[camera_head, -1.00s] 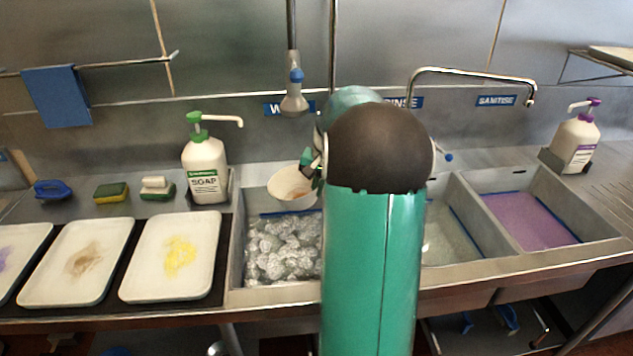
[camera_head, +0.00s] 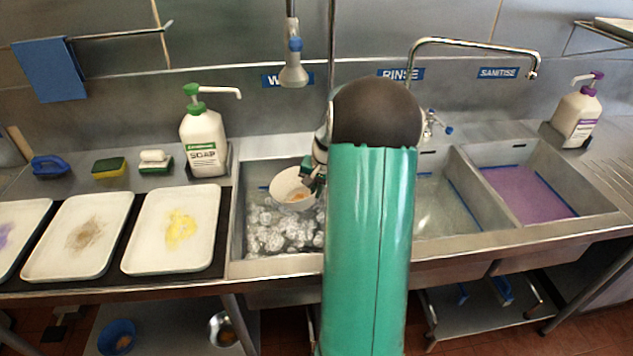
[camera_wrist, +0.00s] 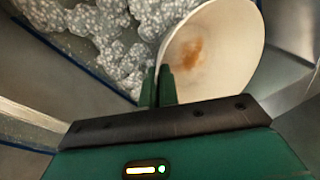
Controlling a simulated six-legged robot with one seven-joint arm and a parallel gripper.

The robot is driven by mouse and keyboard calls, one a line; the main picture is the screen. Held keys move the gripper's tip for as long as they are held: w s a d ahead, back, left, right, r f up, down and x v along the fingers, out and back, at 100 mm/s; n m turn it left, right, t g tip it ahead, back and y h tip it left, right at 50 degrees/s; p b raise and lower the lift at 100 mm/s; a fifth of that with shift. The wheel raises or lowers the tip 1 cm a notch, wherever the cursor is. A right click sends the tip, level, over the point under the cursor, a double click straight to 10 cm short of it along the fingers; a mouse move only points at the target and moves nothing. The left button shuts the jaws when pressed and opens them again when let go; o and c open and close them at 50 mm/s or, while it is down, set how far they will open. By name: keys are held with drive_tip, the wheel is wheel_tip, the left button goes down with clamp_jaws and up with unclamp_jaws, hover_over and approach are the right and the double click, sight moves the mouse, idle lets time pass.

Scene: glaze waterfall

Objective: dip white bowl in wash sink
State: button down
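The white bowl (camera_head: 293,188) is in my gripper (camera_head: 314,172), over the suds at the back of the wash sink (camera_head: 238,232). It is tilted, and an orange-brown stain shows inside it. In the wrist view my gripper (camera_wrist: 158,84) is shut on the rim of the white bowl (camera_wrist: 228,52), with both fingers close together. Foamy suds (camera_wrist: 95,35) lie beside and below the bowl. I cannot tell whether the bowl touches the suds. My arm hides the right part of the wash sink.
The soap bottle (camera_head: 203,143) stands left of the wash sink. Stained trays (camera_head: 140,262) lie on the left counter. A spray head (camera_head: 293,70) hangs above the sink. The rinse sink (camera_head: 432,228) and the purple sanitise sink (camera_head: 530,193) are to the right.

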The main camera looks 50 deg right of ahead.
drive_tip(key=shift+s+f+x, duration=0.1)
drive_tip(key=shift+s+x, duration=0.45)
drive_tip(key=shift+x, duration=2)
drive_tip(key=shift+s+f+x, duration=0.1)
drive_tip(key=shift+s+x, duration=0.4)
drive_tip(key=shift+x, duration=2)
drive_tip(key=shift+s+f+x, duration=0.15)
drive_tip(key=shift+s+x, duration=0.4)
drive_tip(key=shift+x, duration=2)
drive_tip(key=shift+d+r, duration=0.1)
drive_tip(key=shift+d, duration=0.1)
drive_tip(key=w+v, duration=0.3)
drive_tip(key=v, duration=1.1)
drive_tip(key=w+r+v, duration=0.1)
drive_tip(key=w+v, duration=0.1)
drive_tip(key=v, duration=1.2)
drive_tip(key=shift+w+a, duration=0.3)
drive_tip(key=shift+w, duration=0.15)
drive_tip(key=shift+r, duration=0.1)
